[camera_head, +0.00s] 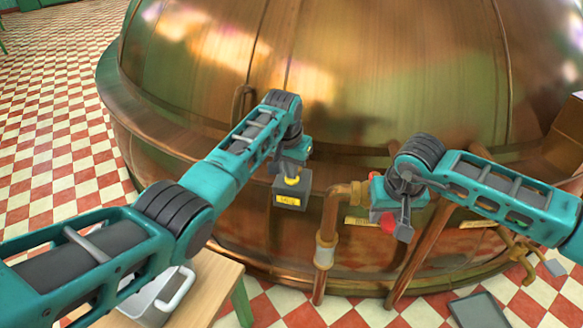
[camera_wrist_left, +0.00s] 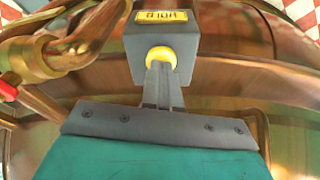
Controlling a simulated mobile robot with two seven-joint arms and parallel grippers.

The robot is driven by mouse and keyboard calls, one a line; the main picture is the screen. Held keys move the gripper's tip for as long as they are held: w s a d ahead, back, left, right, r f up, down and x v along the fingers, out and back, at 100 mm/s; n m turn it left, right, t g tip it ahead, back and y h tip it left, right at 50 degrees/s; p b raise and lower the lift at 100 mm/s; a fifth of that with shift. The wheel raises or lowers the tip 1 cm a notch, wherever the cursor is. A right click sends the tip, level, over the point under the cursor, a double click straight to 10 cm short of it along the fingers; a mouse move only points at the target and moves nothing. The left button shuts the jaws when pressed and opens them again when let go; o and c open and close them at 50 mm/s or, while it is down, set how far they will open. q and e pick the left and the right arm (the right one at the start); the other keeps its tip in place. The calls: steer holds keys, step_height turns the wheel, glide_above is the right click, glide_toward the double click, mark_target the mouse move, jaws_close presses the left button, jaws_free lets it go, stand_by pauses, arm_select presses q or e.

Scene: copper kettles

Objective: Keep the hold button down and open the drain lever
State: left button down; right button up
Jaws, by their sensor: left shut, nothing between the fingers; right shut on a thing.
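The hold button is a yellow knob (camera_wrist_left: 160,58) on a grey box (camera_head: 290,197) with a yellow label, in front of the copper kettle. My left gripper (camera_wrist_left: 163,75) is shut and empty, its fingertips against the button; how far the button is pressed cannot be told. My right gripper (camera_head: 394,222) is shut on a red handle (camera_head: 387,225), which looks like the drain lever's, beside the copper drain pipe (camera_head: 328,222). The gripper hides much of the lever, so its angle is unclear.
The big copper kettle (camera_head: 330,70) fills the back. A wooden table (camera_head: 215,285) with a white metal container (camera_head: 160,300) stands at front left. A grey tray (camera_head: 480,312) lies at bottom right. Checkered floor is open at the left.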

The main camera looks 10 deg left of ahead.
arm_select(q)
steer(key=shift+f, duration=0.1)
arm_select(e)
steer(key=shift+w+d+n, duration=0.1)
steer(key=shift+d+n, duration=0.4)
steer(key=shift+n, duration=0.1)
steer(key=shift+d, duration=0.1)
steer(key=shift+w+d+n+y, duration=0.2)
steer(key=shift+d+n, duration=0.3)
steer(key=shift+n, duration=0.1)
steer(key=shift+w+d+n+y, duration=0.2)
steer(key=shift+d+n, duration=0.25)
steer(key=shift+n, duration=0.15)
steer(key=shift+w+d+n+g+y, duration=0.3)
steer(key=shift+w+d+n, duration=0.35)
steer(key=shift+d+n, duration=0.4)
steer(key=shift+a, duration=0.15)
steer(key=o, duration=1.1)
